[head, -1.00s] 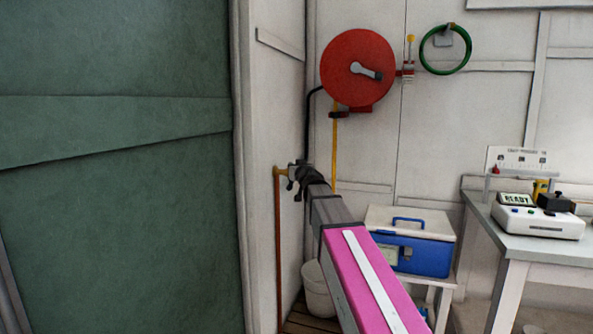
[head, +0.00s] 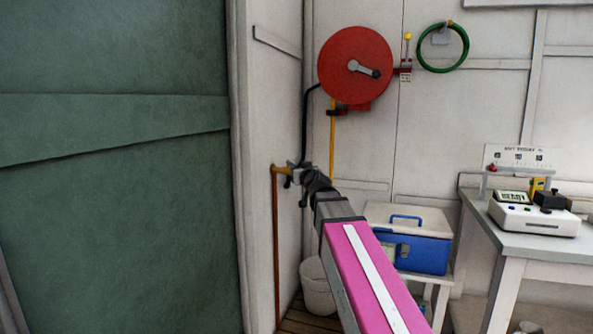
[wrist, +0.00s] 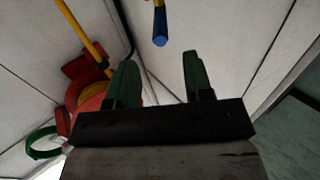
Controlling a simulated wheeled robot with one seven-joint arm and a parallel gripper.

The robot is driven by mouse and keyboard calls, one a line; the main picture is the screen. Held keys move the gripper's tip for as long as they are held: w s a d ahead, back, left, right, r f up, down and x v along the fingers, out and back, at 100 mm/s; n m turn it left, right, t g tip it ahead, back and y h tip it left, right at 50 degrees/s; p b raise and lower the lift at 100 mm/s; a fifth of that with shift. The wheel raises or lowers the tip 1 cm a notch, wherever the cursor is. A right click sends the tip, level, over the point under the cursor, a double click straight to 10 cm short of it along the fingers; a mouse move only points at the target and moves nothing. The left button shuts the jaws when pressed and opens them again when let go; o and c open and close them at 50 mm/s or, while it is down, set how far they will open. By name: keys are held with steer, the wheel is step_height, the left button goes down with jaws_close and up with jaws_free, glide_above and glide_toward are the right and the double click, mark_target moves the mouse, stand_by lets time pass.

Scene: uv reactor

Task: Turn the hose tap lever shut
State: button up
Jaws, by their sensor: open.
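The brass tap (head: 279,169) sits at the top of a copper pipe on the narrow wall beside the green door, left of centre in the head view. The lever (wrist: 160,32) shows at the top of the wrist view as a blue bar with a yellowish part above it. My gripper (wrist: 160,60) is open and empty, and the lever's blue end lies just beyond its fingertips, between them in the picture. In the head view my gripper (head: 293,178) is close by the tap and partly hides it. I cannot tell whether they touch.
A red hose reel (head: 340,72) with a black hose hangs above right, with a yellow pipe (head: 332,140) below. A white bucket (head: 318,292) stands on the floor beneath my arm. A blue cooler (head: 425,254) and a bench (head: 550,244) are at the right.

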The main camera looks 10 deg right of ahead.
steer(key=shift+v, duration=1.15)
